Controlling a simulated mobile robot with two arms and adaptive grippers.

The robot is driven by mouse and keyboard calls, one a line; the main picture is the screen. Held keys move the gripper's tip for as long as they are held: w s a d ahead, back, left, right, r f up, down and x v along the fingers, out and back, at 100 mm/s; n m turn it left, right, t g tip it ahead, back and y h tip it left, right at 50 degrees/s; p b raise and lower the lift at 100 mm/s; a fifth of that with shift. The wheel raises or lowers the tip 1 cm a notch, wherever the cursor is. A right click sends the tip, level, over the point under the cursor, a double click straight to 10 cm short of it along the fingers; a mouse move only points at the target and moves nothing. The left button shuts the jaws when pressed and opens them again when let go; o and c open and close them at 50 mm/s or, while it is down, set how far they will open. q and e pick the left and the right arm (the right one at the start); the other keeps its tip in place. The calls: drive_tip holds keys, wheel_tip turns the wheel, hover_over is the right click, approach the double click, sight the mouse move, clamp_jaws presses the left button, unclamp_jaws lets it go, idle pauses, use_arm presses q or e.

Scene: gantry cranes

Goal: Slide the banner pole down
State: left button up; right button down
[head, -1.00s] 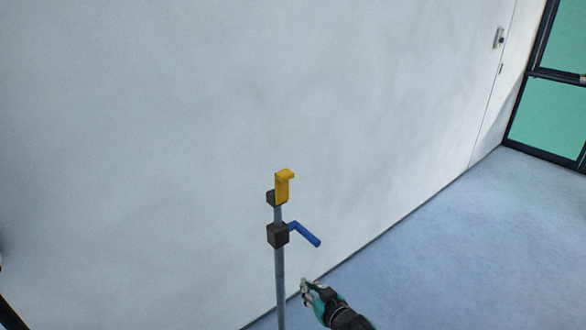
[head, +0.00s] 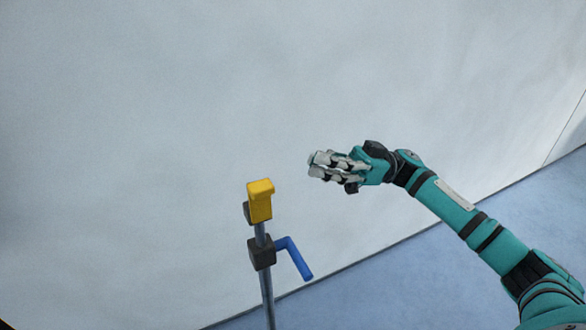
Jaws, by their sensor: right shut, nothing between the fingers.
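The banner pole (head: 267,300) is a thin grey upright pole, slightly tilted in the head view, low and left of centre. Below that is a dark block (head: 262,252) around the pole, with a blue bent handle (head: 297,262) sticking out to the right. My right gripper (head: 314,164) is shut and empty. It shows above and to the right of the yellow piece, apart from it and from the handle. The pole's lower end is out of the frame. My left gripper is not in view.
A plain pale wall (head: 150,110) fills most of the view behind the pole. The blue-grey floor (head: 400,285) at the lower right looks clear apart from my right arm passing over it.

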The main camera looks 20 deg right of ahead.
drive_tip(key=p+x, duration=0.4)
drive_tip(key=x, duration=0.6)
drive_tip(key=shift+g, duration=0.4)
drive_tip(key=f, duration=0.2)
drive_tip(key=s+f, duration=0.1)
drive_tip(key=f, duration=0.1)
drive_tip(key=shift+p, duration=0.35)
wheel_tip(320, 180, down, 9)
drive_tip(key=b, duration=0.5)
drive_tip(key=shift+r, duration=0.15)
